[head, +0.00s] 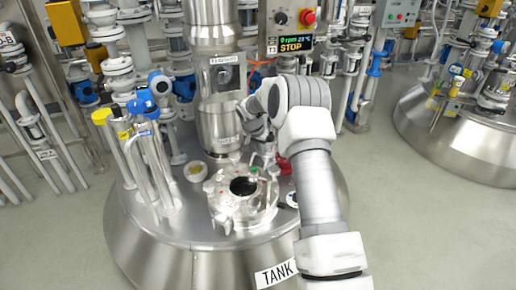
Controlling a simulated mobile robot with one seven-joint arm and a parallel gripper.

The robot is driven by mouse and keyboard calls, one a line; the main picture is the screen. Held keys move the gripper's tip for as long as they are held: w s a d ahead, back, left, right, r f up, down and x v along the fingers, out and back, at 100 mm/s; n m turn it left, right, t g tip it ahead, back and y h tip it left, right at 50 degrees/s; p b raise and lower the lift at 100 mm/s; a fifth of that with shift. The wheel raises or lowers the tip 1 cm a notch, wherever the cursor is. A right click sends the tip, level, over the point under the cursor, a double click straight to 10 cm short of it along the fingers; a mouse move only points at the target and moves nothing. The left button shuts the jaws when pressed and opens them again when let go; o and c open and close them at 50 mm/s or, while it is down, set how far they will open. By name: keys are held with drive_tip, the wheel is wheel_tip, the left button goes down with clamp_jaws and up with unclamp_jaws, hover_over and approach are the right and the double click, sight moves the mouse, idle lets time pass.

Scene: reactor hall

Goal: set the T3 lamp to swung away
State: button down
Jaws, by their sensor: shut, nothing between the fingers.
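The tank (165,240) with its domed steel top fills the middle of the head view. A flanged port (243,205) with a dark round centre sits on the dome, with small red and green parts around it. I cannot pick out the T3 lamp for certain among the fittings there. My gripper (259,138) is shut and empty, just behind this port and beside the steel column (218,120). It is small in view and partly covered by my wrist. A red part (286,164) shows beside my forearm, mostly hidden. I cannot tell whether my fingers touch anything.
A small round fitting (195,171) and upright pipes with blue and yellow caps (152,165) stand left of the port. A panel reading STOP (291,45) hangs behind. Another tank (450,135) stands at right. Grey floor (400,220) is clear between.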

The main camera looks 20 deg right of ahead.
sight(259, 176)
drive_tip(key=shift+s+a+f+b, duration=0.35)
drive_tip(key=shift+f, duration=0.3)
drive_tip(key=shift+s+a+f+b, duration=0.3)
drive_tip(key=shift+a+f, duration=0.05)
drive_tip(key=shift+f, duration=0.25)
drive_tip(key=shift+s+a+f+b, duration=0.35)
drive_tip(key=shift+f, duration=0.3)
drive_tip(key=shift+s+d, duration=0.1)
